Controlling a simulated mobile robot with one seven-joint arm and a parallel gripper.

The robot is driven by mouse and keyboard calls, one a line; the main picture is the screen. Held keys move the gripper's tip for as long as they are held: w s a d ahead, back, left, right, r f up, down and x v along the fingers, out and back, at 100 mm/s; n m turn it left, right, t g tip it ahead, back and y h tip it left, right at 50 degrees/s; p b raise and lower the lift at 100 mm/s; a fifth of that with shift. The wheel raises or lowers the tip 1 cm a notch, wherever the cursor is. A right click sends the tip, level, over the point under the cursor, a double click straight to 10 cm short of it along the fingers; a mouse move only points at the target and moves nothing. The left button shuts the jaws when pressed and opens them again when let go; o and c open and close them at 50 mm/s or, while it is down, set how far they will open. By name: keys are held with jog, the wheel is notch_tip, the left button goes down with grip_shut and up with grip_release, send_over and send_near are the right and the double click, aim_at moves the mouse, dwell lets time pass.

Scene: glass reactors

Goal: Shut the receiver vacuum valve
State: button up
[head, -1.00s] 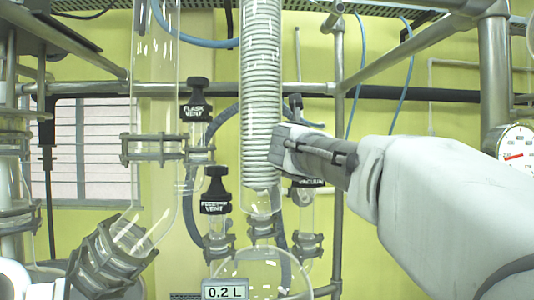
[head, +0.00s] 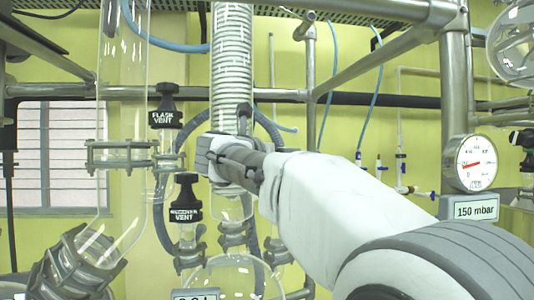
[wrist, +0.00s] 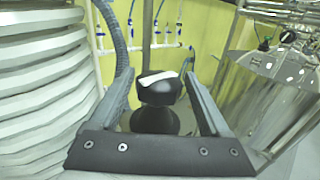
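In the wrist view a black valve knob (wrist: 160,90) with a white mark on top stands between the two fingers of my gripper (wrist: 160,78). The fingers are open, with a gap visible on each side of the knob. No label can be read on it in this view. In the head view my gripper (head: 212,160) is in front of the lower end of the coiled glass column. The vacuum valve and its label are hidden behind my gripper and arm there.
The flask vent valve (head: 165,118) and a second vent valve (head: 185,205) stand left of my gripper. The ribbed column (head: 231,70) is close by, also at left in the wrist view (wrist: 45,90). A gauge (head: 471,163) is above a 150 mbar display (head: 476,209). Metal rails cross behind.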

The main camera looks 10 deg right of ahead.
jog(key=shift+s+a+f, duration=0.1)
jog(key=shift+s+a, duration=0.05)
jog(key=shift+a, duration=0.05)
jog(key=b+v, duration=0.2)
jog(key=v, duration=0.5)
jog(key=shift+s+a+b, duration=0.2)
jog(key=shift+b, duration=0.2)
